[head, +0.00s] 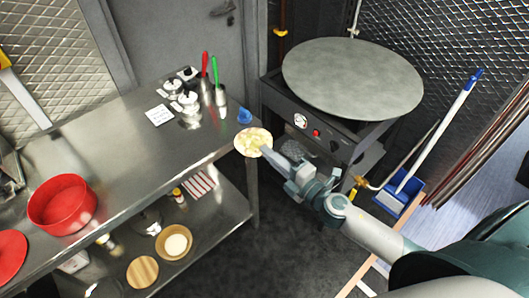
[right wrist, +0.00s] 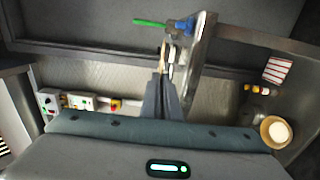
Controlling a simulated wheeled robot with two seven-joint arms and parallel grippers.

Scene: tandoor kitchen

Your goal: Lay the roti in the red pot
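The roti (head: 246,141) is a pale yellow, browned disc at the tip of my right gripper (head: 266,151). The gripper appears shut on its near edge and holds it out by the right end of the steel table, clear of the griddle. In the right wrist view the fingers (right wrist: 166,88) are close together; the roti is hard to make out there. The red pot (head: 62,222) stands open on the table at the left, well away from the roti. Its red lid (head: 10,256) lies beside it, cut by the frame edge. My left gripper is not in view.
The steel table (head: 130,160) has a clear stretch between pot and roti. Shakers (head: 188,97), red- and green-handled utensils (head: 218,78) and a blue item (head: 244,116) stand at its far right. A round griddle (head: 352,80) is behind my right arm. A lower shelf holds bowls (head: 173,258).

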